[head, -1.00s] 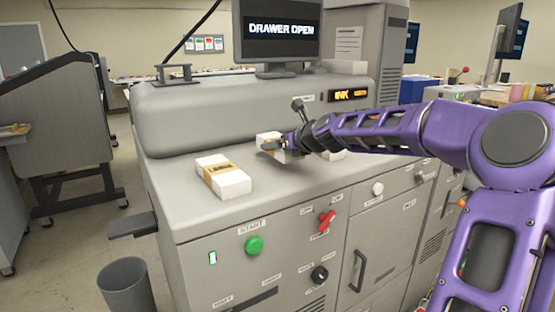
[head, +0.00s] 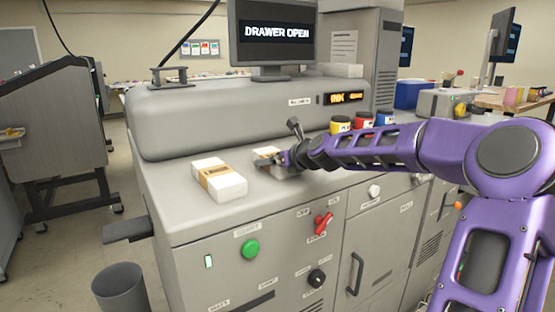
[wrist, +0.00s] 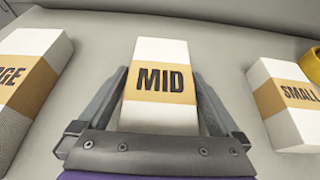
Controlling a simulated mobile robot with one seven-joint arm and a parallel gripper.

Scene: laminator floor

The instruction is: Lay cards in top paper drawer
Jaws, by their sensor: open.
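Three white card stacks with tan paper bands lie on the grey machine top. In the wrist view the stack marked MID (wrist: 160,85) lies between the fingers of my open gripper (wrist: 163,100), with a finger along each side. The large stack (wrist: 30,75), whose label shows only its end, lies to the left; it also shows in the head view (head: 220,180). The SMALL stack (wrist: 290,103) lies to the right. In the head view my gripper (head: 272,165) partly covers the MID stack (head: 265,153). No opened drawer is visible; the screen (head: 275,32) reads DRAWER OPEN.
Several ink jars (head: 364,122) stand on the machine top behind my arm. The machine front carries a green button (head: 250,249), a red switch (head: 323,223) and a black handle (head: 356,273). A dark bin (head: 121,288) stands on the floor at left.

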